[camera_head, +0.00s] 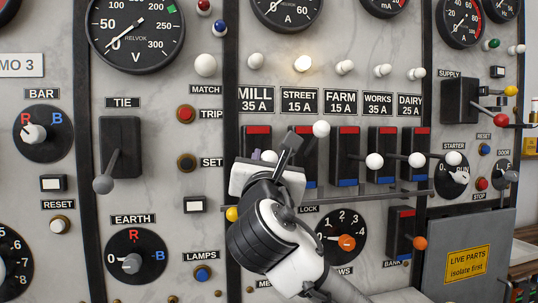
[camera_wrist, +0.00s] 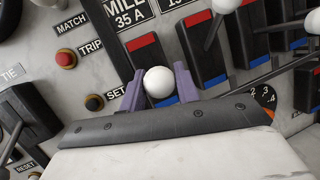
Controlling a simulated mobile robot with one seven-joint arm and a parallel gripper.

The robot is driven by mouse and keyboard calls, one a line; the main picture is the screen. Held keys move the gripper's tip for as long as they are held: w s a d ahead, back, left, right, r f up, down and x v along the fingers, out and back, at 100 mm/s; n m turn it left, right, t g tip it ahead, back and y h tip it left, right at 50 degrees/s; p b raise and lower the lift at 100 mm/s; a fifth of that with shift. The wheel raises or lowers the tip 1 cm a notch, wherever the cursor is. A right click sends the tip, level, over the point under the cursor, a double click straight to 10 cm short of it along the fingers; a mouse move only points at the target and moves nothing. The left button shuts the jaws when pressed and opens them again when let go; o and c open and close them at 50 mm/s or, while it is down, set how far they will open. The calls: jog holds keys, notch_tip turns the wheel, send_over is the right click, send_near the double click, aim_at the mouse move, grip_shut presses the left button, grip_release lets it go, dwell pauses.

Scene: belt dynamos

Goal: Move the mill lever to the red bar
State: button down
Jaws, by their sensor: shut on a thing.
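The mill lever's white ball knob (camera_wrist: 160,82) sits between the two purple fingers of my gripper (camera_wrist: 160,90) in the wrist view. The fingers are shut on it. The mill switch has a red bar (camera_wrist: 142,42) at its top and a blue bar (camera_wrist: 166,101) at its bottom. The knob appears in front of the lower part of the switch. The lever's shaft is hidden behind the knob. In the head view, my gripper (camera_head: 270,157) covers most of the mill switch; its red bar (camera_head: 257,130) shows above, under the MILL 35 A label (camera_head: 255,100).
The street lever's knob (camera_head: 321,129) stands up close to the right of my gripper. The farm (camera_head: 374,161), works (camera_head: 417,160) and dairy (camera_head: 453,158) knobs sit lower. A thin horizontal rod (camera_head: 380,194) runs below the switches. The tie lever's grey knob (camera_head: 103,185) juts out at left.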

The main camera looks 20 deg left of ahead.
notch_tip(320, 180, up, 3)
jog(key=p, duration=0.2)
jog(key=g+p, duration=0.1)
jog(key=p, duration=0.2)
jog(key=shift+w+r+n+g+h, duration=0.1)
jog(key=shift+w+n+g+h, duration=0.05)
jog(key=shift+n+g+h, duration=0.15)
jog(key=shift+w+a+r+g+p, duration=0.1)
jog(key=shift+a+r+g+p, duration=0.1)
jog(key=shift+r+g+p, duration=0.6)
jog(key=shift+w+a+r+p, duration=0.35)
jog(key=shift+w+r+p, duration=0.25)
jog(key=shift+p, duration=0.8)
jog(key=c, duration=1.1)
grip_release()
jog(key=shift+o, duration=0.2)
jog(key=shift+f, duration=0.1)
jog(key=shift+s+d, duration=0.1)
jog(key=shift+s, duration=0.25)
jog(key=b+v, duration=0.4)
jog(key=v, duration=0.9)
